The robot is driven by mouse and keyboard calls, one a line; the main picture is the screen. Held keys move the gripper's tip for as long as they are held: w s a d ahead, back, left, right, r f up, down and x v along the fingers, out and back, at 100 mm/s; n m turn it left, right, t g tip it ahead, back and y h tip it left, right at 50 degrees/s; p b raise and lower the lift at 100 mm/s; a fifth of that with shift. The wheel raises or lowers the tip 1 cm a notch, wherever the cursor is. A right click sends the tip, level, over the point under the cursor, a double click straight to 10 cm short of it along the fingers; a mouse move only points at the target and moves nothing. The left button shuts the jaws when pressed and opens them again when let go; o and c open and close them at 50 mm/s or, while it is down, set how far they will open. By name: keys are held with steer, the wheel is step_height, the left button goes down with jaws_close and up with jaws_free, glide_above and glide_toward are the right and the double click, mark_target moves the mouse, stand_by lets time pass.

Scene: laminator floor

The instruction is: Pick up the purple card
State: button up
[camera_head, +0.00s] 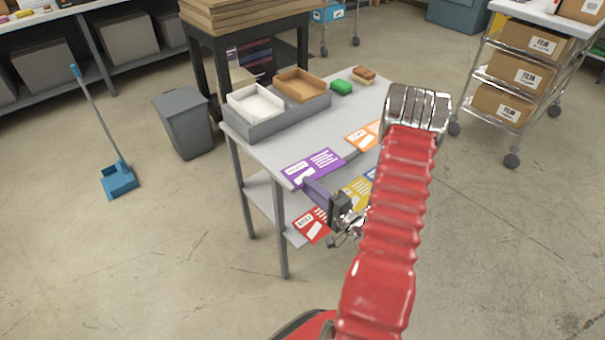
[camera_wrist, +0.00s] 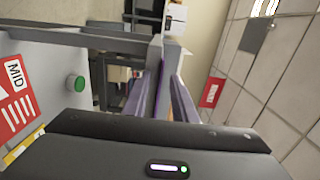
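The purple card (camera_head: 305,170) lies flat at the near left edge of the grey tabletop in the head view, with white print on it. My gripper (camera_head: 312,187) is beside its near edge, and its fingers slightly overlap the card in this view. I cannot tell whether they touch it. In the wrist view, my gripper (camera_wrist: 166,60) reaches upward with narrow, purple-tinted fingers.
A red card (camera_head: 310,222) lies lower, near the gripper. A grey bin (camera_head: 184,125) stands left. The left floor is mostly clear.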

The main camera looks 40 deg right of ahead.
steer(key=shift+c, duration=0.6)
jaws_close()
